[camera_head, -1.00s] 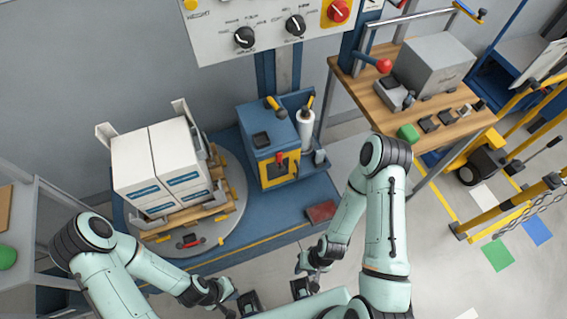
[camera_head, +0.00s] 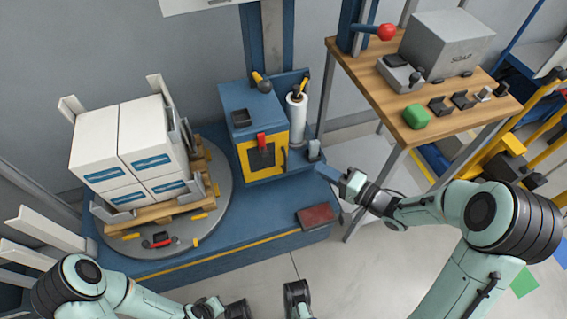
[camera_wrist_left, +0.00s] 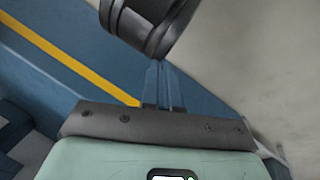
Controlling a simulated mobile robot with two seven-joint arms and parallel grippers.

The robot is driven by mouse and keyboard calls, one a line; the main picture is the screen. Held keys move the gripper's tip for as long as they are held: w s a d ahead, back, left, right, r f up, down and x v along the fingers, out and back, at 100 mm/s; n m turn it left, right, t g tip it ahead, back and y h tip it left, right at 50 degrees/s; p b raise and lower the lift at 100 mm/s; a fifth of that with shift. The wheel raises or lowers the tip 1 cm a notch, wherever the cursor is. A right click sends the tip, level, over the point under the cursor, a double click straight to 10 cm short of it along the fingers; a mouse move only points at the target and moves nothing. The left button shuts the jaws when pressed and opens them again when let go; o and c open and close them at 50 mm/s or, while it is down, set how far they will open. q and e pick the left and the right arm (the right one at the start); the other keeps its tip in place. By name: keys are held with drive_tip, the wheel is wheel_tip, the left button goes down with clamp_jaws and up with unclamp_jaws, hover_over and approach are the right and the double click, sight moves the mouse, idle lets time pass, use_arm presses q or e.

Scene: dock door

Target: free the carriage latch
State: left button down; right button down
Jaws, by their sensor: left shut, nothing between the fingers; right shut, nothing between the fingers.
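The blue carriage box (camera_head: 262,108) stands against the blue mast, with a yellow-framed dark panel (camera_head: 246,159) on its front. A red handle (camera_head: 261,143) sits upright at the top of this panel; I cannot tell whether it is the latch. A black and yellow lever (camera_head: 261,79) leans on the box top. My right gripper (camera_head: 326,172) is shut and empty, right of the carriage, just below a small grey fitting (camera_head: 314,150). I cannot tell whether they touch. My left gripper (camera_wrist_left: 163,68) is shut and empty in the left wrist view, over the blue platform's edge.
A white film roll (camera_head: 298,117) stands right of the box. A loaded pallet with white cartons (camera_head: 125,140) rests on the round turntable (camera_head: 225,205) at left. A dark red pad (camera_head: 316,216) lies on the platform. A wooden-topped bench (camera_head: 365,80) stands at back right.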

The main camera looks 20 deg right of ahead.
sight(265, 148)
drive_tip(key=shift+r, duration=0.2)
use_arm(q)
drive_tip(key=shift+w, duration=0.1)
use_arm(e)
drive_tip(key=shift+a, duration=0.1)
